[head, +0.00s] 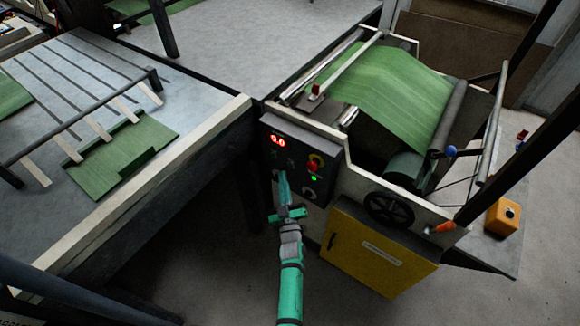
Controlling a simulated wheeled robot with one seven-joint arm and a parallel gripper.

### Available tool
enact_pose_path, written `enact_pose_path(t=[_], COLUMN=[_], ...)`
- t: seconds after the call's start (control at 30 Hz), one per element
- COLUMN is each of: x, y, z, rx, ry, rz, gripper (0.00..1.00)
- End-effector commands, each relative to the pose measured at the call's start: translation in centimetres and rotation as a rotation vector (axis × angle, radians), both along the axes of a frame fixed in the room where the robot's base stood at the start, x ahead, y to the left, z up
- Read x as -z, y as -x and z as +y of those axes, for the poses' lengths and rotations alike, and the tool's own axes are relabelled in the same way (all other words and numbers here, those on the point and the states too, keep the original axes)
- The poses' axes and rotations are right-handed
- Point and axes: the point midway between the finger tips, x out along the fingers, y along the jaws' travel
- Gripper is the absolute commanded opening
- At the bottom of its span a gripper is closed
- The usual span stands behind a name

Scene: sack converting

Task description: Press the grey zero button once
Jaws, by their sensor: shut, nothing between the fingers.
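The dark control panel (322,150) is on the near side of the roll machine, with a red lit display (278,142) that seems to read 0.0. Below the display are small dark marks or buttons, too small to tell apart. I cannot pick out the grey zero button for certain; my gripper may hide it. My gripper (283,176) is shut and empty, its tips at the lower left part of the panel. I cannot tell whether they touch it. To its right are a red knob on yellow (314,163), a green light (313,178) and a round dial (309,194).
A slatted table (215,115) with green sack pieces (122,153) stands at the left. Green web (395,95) runs over the machine's rollers. A yellow cabinet (375,255) is below right of my gripper, with a handwheel (388,208) above. An orange box (503,216) stands far right.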

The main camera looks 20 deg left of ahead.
Motion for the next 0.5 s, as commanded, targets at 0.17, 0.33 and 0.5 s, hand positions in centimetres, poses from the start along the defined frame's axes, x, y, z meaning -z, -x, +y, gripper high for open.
enact_pose_path(t=[0.17, 0.33, 0.5], x=[0.1, 0.0, 0.0], y=[1.5, 2.8, 3.4], z=[0.5, 1.0, 1.2], rx=[0.000, -0.001, -0.001], ry=[0.000, 0.000, 0.000], rz=[0.002, 0.002, 0.002], gripper=[0.00, 0.00, 0.00])
